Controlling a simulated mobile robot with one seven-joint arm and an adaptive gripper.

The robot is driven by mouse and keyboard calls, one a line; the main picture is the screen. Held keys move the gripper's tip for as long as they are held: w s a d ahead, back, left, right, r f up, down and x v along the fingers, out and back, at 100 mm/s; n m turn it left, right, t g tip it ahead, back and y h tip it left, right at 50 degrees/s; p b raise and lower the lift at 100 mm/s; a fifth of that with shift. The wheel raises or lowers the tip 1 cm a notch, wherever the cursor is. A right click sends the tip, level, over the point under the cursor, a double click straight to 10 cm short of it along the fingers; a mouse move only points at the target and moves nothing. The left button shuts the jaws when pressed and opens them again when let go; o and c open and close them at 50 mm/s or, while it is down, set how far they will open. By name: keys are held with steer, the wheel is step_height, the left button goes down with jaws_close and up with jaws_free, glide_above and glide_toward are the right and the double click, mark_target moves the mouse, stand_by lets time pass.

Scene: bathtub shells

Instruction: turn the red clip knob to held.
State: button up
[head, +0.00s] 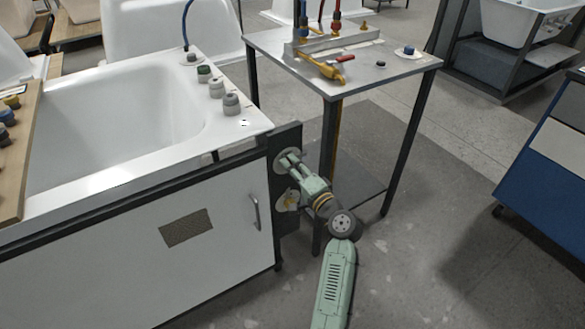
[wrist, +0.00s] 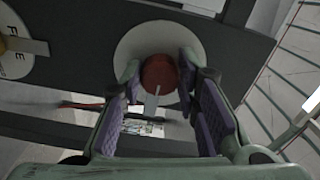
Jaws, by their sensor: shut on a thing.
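The red clip knob (wrist: 160,73) sits in front of a round pale disc (wrist: 134,48) on a dark upright panel (wrist: 85,40). My gripper (wrist: 159,80) has its two fingers closed on either side of the knob. A pale pointer (wrist: 152,104) reaches down from the knob between the fingers. In the head view my gripper (head: 290,160) is against the disc (head: 280,163) at the tub's right end; the knob is hidden there. No wording on the knob's disc can be read.
A second disc (wrist: 12,58) with partly visible lettering and a tan lever (wrist: 37,47) is left of the knob; it shows below it in the head view (head: 287,203). A bathtub (head: 110,125) is left, a metal table (head: 385,72) right.

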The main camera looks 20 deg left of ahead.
steer(key=o, duration=1.2)
steer(key=shift+c, duration=0.2)
steer(key=v, duration=1.2)
steer(key=shift+r, duration=0.1)
